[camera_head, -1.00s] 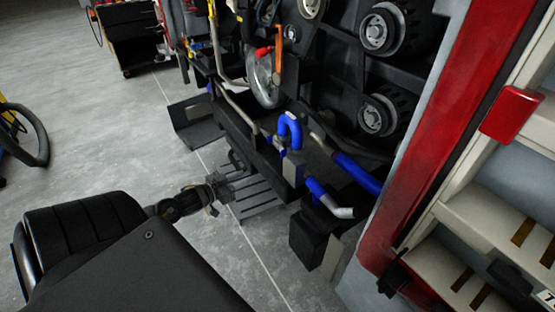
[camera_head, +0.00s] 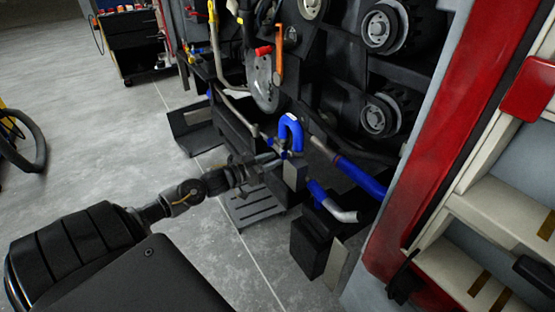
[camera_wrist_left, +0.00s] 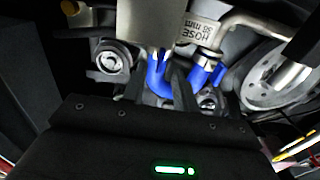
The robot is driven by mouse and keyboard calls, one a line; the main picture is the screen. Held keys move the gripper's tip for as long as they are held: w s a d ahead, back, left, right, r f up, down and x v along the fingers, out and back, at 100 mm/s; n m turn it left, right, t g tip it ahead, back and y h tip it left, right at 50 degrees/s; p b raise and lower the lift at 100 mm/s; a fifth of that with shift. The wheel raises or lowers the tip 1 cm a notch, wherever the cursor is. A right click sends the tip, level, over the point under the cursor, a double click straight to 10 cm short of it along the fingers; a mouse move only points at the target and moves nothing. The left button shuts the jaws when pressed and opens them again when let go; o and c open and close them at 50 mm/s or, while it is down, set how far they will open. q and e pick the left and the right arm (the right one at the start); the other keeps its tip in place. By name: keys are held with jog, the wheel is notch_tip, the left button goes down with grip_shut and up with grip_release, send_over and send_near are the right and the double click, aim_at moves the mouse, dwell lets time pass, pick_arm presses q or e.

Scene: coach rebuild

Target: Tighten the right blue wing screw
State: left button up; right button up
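My left gripper (camera_head: 262,161) reaches in from the left to the engine bay in the head view. Its tips are beside the lower end of the looped blue hose (camera_head: 293,127). Small blue parts (camera_head: 282,152) show right at the fingertips; I cannot make out a wing screw's shape there. In the left wrist view a blue hose (camera_wrist_left: 157,78) and a second blue piece (camera_wrist_left: 199,76) lie just beyond my gripper's dark body. My right gripper is not in view.
A straight blue pipe (camera_head: 358,176) and a lower blue elbow (camera_head: 318,192) lie right of the gripper. A black box (camera_head: 310,247) and a slatted step (camera_head: 252,207) are below. A red post (camera_head: 440,130) stands at right. The grey floor at left is open.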

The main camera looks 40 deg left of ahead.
aim_at(285, 155)
pick_arm(q)
jog(key=shift+x, duration=1.35)
grip_shut()
